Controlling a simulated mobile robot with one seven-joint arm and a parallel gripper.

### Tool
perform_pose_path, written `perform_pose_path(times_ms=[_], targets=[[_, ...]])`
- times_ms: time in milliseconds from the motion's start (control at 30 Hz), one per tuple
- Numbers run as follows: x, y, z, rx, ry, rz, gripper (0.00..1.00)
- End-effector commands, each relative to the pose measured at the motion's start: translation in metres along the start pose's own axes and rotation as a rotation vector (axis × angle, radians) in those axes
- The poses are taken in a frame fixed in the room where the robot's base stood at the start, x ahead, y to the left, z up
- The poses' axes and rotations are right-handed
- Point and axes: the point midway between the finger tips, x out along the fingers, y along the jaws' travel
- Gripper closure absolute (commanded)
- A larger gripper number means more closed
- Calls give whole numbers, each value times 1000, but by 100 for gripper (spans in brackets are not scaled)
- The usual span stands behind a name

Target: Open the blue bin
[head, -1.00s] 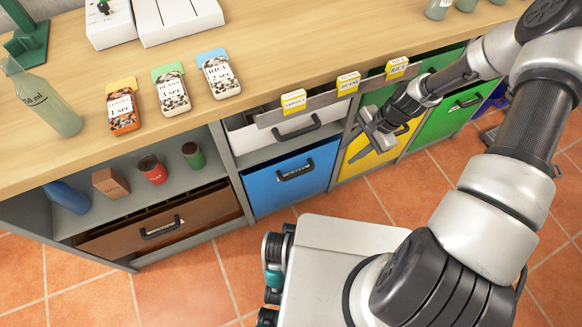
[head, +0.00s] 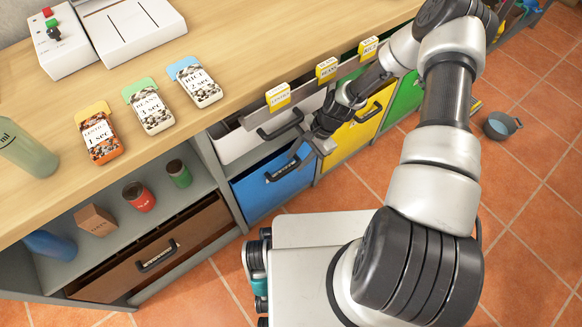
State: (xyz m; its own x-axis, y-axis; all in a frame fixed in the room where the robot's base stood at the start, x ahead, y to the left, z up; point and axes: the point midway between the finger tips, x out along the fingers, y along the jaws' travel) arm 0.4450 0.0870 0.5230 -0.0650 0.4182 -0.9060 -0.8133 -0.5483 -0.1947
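The blue bin (head: 262,193) sits in the lower row of the cabinet under the counter, left of the yellow bin (head: 352,132). Its front looks flush with the cabinet, and a black handle (head: 283,168) is on it. My gripper (head: 311,153) is in front of the boundary between the blue and yellow bins, near the upper right of the blue front. Its fingers look spread, with nothing between them. It appears apart from the handle, though the exact gap is hard to judge.
A white drawer (head: 245,143) with a black handle is above the blue bin. A brown drawer (head: 130,262) is at left, a green bin (head: 403,100) at right.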

Motion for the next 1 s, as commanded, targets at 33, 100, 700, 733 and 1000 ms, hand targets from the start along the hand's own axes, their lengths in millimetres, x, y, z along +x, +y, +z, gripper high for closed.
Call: perform_pose_path(times_ms=[33, 100, 700, 733, 1000], targets=[[14, 1, 0, -2, -3, 2, 67], [25, 1, -1, -2, -1, 1, 67], [49, 0, 0, -1, 1, 0, 72], [49, 0, 0, -1, 1, 0, 78], [49, 0, 0, -1, 0, 0, 100]])
